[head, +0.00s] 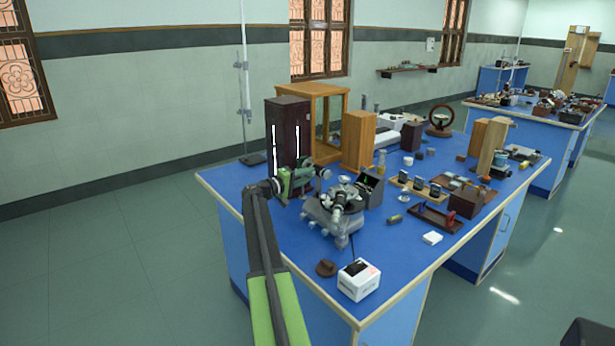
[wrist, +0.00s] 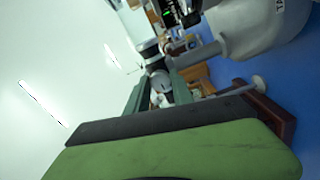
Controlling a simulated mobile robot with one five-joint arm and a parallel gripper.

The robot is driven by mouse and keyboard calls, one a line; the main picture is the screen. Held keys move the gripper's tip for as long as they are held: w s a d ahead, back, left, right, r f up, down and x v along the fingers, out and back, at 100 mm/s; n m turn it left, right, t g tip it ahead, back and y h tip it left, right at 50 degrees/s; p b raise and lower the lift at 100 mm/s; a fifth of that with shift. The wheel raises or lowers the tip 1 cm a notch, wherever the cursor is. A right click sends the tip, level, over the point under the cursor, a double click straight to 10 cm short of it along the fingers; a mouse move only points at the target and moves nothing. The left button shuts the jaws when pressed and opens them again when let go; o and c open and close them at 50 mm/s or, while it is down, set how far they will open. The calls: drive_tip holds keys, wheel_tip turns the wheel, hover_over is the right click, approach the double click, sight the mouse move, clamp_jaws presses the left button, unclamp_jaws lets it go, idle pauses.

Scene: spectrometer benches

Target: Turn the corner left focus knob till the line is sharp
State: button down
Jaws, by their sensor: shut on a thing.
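The grey spectrometer (head: 340,220) stands on the blue bench near its left front corner, with its telescope and collimator tubes on top. My gripper (head: 322,174) reaches in from the left at tube height, at the spectrometer's back left. In the wrist view my gripper (wrist: 158,88) has its two green fingers shut on a small pale round part, the focus knob (wrist: 159,98). A dark and silver tube (wrist: 152,55) lies just beyond the fingers. The line in the eyepiece does not show in either view. The knob is too small to make out in the head view.
A dark lamp housing (head: 287,125) with bright slits stands close behind my gripper. A wooden frame (head: 320,95) and wooden block (head: 358,140) stand behind. The floor left of the bench is clear.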

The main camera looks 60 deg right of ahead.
drive_tip(key=shift+s, duration=0.2)
drive_tip(key=c, duration=1.1)
unclamp_jaws()
drive_tip(key=shift+w, duration=0.1)
drive_tip(key=v, duration=1.7)
drive_tip(key=shift+a, duration=0.15)
drive_tip(key=shift+w, duration=0.15)
